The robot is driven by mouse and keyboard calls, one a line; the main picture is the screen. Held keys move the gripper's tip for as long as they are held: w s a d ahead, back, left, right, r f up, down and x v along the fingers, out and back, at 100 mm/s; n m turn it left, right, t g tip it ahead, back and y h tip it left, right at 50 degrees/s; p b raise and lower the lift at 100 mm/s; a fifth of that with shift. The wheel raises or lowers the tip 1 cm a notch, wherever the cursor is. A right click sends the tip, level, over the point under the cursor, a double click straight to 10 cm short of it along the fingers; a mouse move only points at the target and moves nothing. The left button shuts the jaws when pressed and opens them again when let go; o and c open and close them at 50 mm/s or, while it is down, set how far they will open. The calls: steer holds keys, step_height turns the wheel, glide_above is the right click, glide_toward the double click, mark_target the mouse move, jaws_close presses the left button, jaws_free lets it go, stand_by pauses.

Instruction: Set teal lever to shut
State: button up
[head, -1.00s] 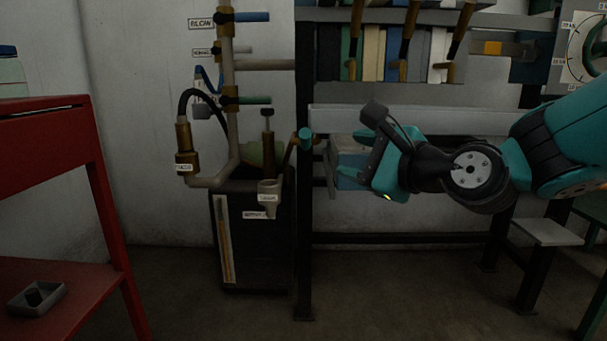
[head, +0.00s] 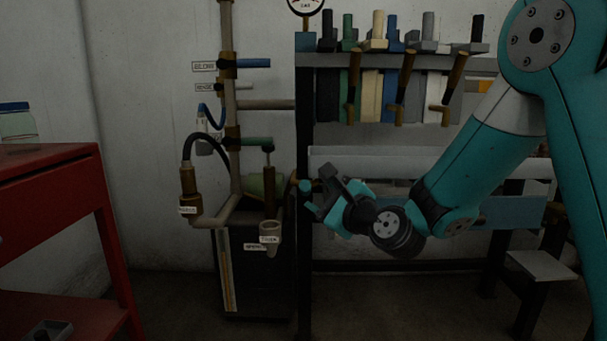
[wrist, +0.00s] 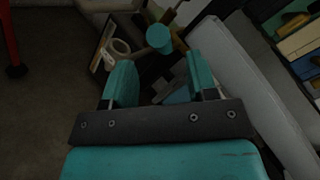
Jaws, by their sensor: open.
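A teal knob (head: 305,186) sits on a short brass rod beside the dark cabinet, left of the rack post. In the wrist view the teal knob (wrist: 159,38) lies ahead, in line with the gap between the fingers. My gripper (head: 322,198) is open and empty, just to the right of the knob; I cannot tell that it touches it. The open gripper (wrist: 160,75) shows a teal finger on each side in the wrist view. Another lever with a green-teal handle (head: 256,141) sticks out rightward from the upright pipe.
A blue-handled lever (head: 253,63) and a pale one sit higher on the pipe (head: 230,110). A rack with several brass-handled levers (head: 404,75) is above. A red table (head: 50,180) is far left.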

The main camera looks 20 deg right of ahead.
mark_target(304, 194)
steer(key=x, duration=0.7)
steer(key=shift+p, duration=0.3)
jaws_close()
